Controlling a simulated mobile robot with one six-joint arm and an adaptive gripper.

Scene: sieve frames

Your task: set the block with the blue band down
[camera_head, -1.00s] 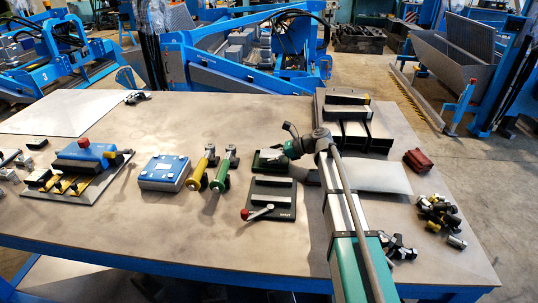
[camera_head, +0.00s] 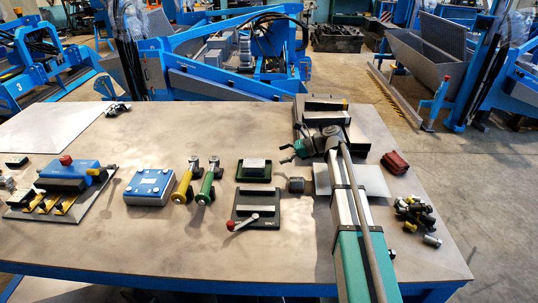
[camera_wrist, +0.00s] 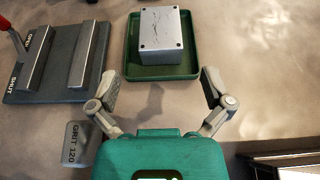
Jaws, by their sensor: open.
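A grey metal block (camera_head: 254,166) sits in a small green tray (camera_head: 254,178) at the middle of the table. In the wrist view the block (camera_wrist: 161,29) lies flat inside the rim of the green tray (camera_wrist: 160,73), its top scratched and with dark dots near the corners. No blue band shows on its visible faces. My gripper (camera_head: 286,155) is to the right of the tray in the head view. In the wrist view my gripper (camera_wrist: 161,88) has its fingers wide apart, empty, with the tray just beyond the fingertips.
A small dark block marked GRIT 120 (camera_wrist: 77,143) lies close to my gripper's left side. A dark plate with two bars and a red-knobbed lever (camera_head: 257,222) lies in front of the tray. A dark red case (camera_head: 395,163) lies right.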

